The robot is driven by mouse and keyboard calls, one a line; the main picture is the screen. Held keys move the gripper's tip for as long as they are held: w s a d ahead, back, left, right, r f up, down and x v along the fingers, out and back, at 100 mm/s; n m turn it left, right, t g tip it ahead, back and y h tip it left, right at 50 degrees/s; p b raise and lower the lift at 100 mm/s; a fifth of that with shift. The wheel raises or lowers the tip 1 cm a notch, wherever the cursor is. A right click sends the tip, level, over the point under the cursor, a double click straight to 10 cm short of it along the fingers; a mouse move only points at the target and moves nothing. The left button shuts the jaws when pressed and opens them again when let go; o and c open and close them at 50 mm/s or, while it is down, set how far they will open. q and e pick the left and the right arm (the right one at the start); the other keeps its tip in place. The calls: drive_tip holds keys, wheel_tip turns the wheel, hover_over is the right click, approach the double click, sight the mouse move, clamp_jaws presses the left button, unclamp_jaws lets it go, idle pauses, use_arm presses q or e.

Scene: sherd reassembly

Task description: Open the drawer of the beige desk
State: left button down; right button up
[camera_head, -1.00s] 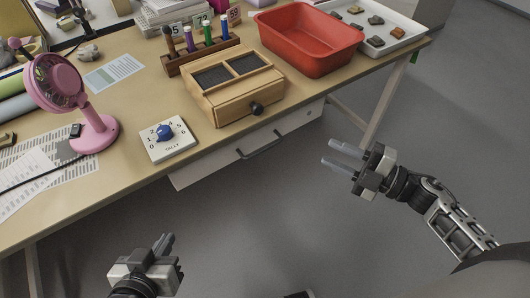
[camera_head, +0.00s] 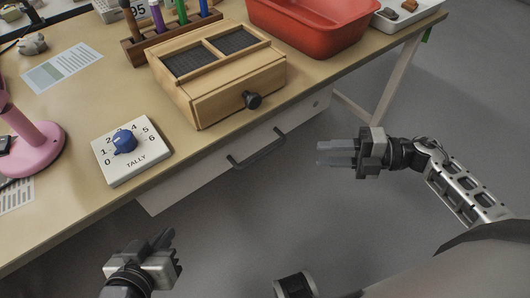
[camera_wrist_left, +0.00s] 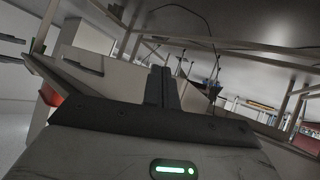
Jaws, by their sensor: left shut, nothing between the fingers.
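The beige desk (camera_head: 75,205) has a white drawer (camera_head: 205,172) under its front edge. The drawer front looks flush under the desk top, and a dark bar handle (camera_head: 257,148) is on it. My left gripper (camera_head: 166,238) is shut and empty, below and left of the handle and apart from the drawer. Its fingers also show together in the left wrist view (camera_wrist_left: 161,88). My right gripper (camera_head: 320,152) is right of the handle, pointing left, and touches nothing visible.
On the desk are a wooden box (camera_head: 215,85) with a dark knob, a tally dial (camera_head: 128,165), a pink fan base (camera_head: 30,150), a red bin (camera_head: 305,30) and a pen rack (camera_head: 145,50). A desk leg (camera_head: 385,85) stands right. The floor before the drawer is clear.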

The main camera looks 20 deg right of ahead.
sight(266, 152)
drive_tip(key=x, duration=1.4)
drive_tip(key=shift+w+r+b, duration=0.1)
drive_tip(key=shift+b, duration=0.25)
drive_tip(key=shift+d, duration=0.1)
clamp_jaws()
